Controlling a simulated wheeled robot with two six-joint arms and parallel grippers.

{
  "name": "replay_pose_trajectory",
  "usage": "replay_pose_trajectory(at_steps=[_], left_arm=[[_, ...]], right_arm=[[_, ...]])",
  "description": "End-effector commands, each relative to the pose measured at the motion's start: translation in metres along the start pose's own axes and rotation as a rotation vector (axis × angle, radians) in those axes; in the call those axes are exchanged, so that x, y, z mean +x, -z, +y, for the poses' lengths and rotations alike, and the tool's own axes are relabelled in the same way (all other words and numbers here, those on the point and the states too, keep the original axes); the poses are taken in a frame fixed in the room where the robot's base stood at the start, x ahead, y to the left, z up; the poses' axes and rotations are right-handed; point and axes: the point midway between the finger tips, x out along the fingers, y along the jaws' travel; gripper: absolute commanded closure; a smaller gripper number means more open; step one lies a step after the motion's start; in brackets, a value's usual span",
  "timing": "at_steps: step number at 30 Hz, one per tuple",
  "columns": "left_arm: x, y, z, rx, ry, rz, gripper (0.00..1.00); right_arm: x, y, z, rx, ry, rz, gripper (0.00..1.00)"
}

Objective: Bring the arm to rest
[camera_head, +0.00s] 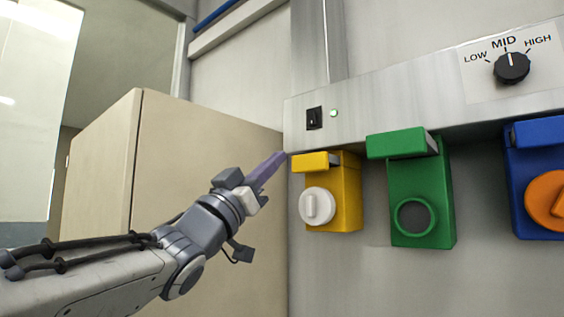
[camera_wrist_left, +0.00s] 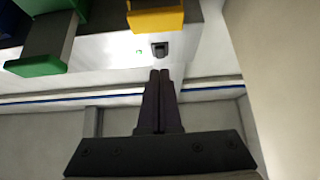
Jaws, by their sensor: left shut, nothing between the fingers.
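My left gripper (camera_head: 284,156) is shut and empty. In the head view its arm comes in from the left, and its fingertips point up and right near the left edge of the metal panel, left of the yellow holder (camera_head: 346,190). In the left wrist view the closed fingers (camera_wrist_left: 159,75) point toward the black rocker switch (camera_wrist_left: 160,50); I cannot tell whether they touch anything. The switch also shows in the head view (camera_head: 314,118), with a small green light (camera_head: 334,113) beside it. My right gripper is not in view.
The yellow holder carries a white reel (camera_head: 317,206). The green holder (camera_head: 421,190) shows an empty round opening. The blue holder (camera_head: 535,140) carries an orange reel (camera_head: 548,200). A black knob (camera_head: 511,67) points to MID. A beige cabinet (camera_head: 200,190) stands behind my left arm.

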Motion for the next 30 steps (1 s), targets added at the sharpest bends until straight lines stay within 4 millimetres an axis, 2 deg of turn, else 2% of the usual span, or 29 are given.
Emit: replay_pose_trajectory(at_steps=[14,17,20,23,24,26,27,29,30], left_arm=[[0.001,-0.001,0.001,-0.001,-0.001,-0.001,1.0],[-0.001,-0.012,-0.001,-0.008,0.021,-0.032,1.0],[-0.01,-0.048,-0.006,-0.029,0.088,-0.139,1.0],[-0.034,-0.109,-0.009,-0.054,0.18,-0.328,1.0],[-0.048,-0.136,-0.008,-0.062,0.213,-0.42,1.0],[-0.074,-0.174,-0.003,-0.073,0.252,-0.561,1.0],[-0.093,-0.198,0.002,-0.077,0.272,-0.655,1.0],[-0.125,-0.231,0.011,-0.082,0.29,-0.797,1.0],[-0.147,-0.251,0.019,-0.085,0.296,-0.892,1.0]], right_arm=[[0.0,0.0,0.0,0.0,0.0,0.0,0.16],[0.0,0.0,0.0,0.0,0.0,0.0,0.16],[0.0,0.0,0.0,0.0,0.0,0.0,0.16],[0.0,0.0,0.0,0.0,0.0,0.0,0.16],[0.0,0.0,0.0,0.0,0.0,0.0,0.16],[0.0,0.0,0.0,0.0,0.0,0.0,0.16],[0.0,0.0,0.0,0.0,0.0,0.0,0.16],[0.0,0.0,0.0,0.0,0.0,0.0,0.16],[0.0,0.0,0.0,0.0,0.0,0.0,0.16]])
